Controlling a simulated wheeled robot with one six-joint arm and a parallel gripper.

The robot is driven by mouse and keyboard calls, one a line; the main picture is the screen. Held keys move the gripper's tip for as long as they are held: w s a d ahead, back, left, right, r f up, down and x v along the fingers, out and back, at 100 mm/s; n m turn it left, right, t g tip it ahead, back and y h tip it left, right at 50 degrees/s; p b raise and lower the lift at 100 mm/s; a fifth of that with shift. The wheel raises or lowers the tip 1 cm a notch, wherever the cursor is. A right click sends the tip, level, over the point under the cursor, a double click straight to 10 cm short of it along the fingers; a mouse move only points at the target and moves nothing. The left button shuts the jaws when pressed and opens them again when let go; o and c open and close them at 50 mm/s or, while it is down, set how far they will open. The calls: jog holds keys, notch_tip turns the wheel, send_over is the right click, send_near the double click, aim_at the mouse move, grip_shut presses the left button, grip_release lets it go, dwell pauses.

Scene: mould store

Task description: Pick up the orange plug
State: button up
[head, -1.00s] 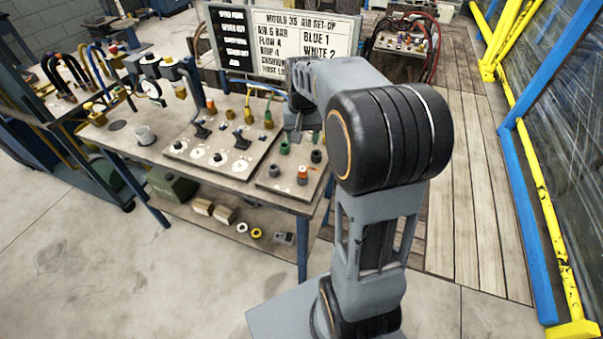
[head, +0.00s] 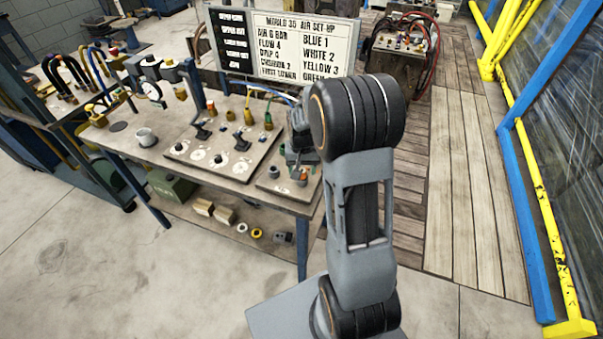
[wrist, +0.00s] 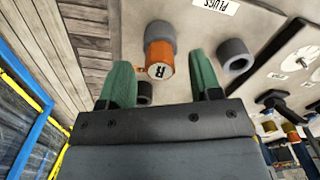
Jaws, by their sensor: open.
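The orange plug (wrist: 160,60) shows in the wrist view with a pale lettered end face. It is at a grey cylinder-like holder (wrist: 160,32) on the plugs board. In the head view the orange plug (head: 302,175) is a small spot at the board's front right, beside my gripper (head: 299,153). In the wrist view my gripper (wrist: 162,76) is open, its two green fingers on either side of the plug's line. The plug appears between the fingertips, with gaps on both sides. I cannot tell how far above it the fingers are.
An empty grey socket (wrist: 235,56) stands right of the plug, and another dark one (wrist: 145,92) is near the left finger. A dial board (head: 221,160) and a metal cup (head: 146,137) are left on the bench. The sign board (head: 300,45) stands behind.

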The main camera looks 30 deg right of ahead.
jog(key=shift+f, duration=0.75)
jog(key=c, duration=1)
